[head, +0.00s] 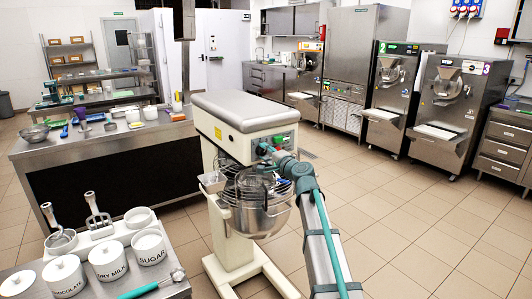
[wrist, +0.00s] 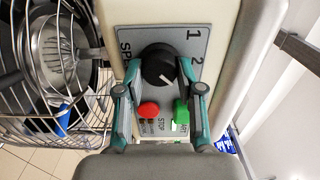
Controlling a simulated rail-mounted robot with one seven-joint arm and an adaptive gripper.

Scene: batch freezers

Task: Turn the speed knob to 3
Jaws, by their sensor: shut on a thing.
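The black speed knob (wrist: 158,64) sits on the grey control plate of the mixer (head: 240,112). The numerals 1 and 2 show beside it at the top and right of the wrist view; a 3 cannot be made out. A short white mark on the knob points to the lower right in that view. My gripper (wrist: 158,72) has one finger on each side of the knob and is shut on it. In the head view my gripper (head: 268,151) is at the mixer's front panel and hides the knob.
A red stop button (wrist: 149,110) and a green start button (wrist: 181,112) lie just below the knob, between my fingers. A wire bowl guard (wrist: 50,125) is close on the left. A counter with tubs (head: 108,262) stands left of the mixer. The floor to the right is clear.

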